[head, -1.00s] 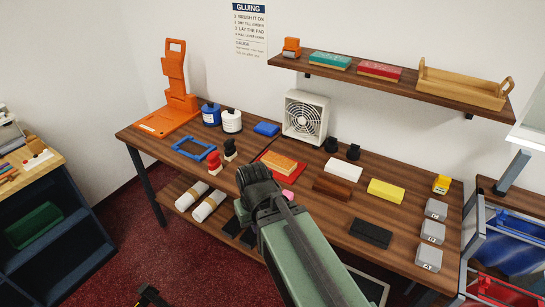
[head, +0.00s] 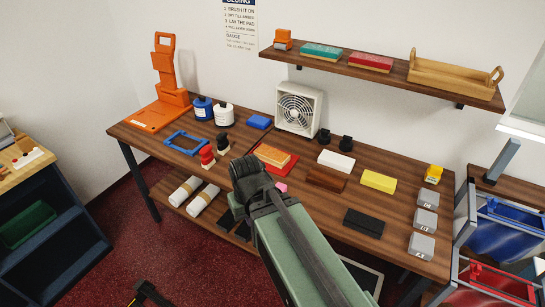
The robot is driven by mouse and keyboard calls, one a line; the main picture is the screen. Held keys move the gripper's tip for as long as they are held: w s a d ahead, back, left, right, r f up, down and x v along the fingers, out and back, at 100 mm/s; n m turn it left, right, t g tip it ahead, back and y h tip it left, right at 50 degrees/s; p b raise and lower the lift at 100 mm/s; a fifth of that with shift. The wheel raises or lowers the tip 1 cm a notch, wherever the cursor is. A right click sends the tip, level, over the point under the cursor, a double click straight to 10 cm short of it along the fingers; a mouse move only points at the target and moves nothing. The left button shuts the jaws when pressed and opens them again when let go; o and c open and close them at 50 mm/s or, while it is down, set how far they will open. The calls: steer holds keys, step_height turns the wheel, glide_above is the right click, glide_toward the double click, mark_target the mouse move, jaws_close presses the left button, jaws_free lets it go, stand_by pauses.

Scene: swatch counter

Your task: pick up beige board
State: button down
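A tan, orange-toned board (head: 277,156) lies on a red pad on the wooden counter (head: 290,200), just beyond my arm. It is the nearest match I see to a beige board. A cream-white block (head: 336,161) lies to its right. My green arm link with its dark joint rises from the bottom middle and covers part of the counter front.
A brown block (head: 326,178), a yellow block (head: 378,181) and a black block (head: 364,222) lie to the right. Red and dark stamps (head: 208,156) stand left of the tan board. A white fan (head: 299,111) stands behind. A shelf (head: 385,83) overhangs the back.

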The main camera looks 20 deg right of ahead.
jaws_free()
stand_by(0.5)
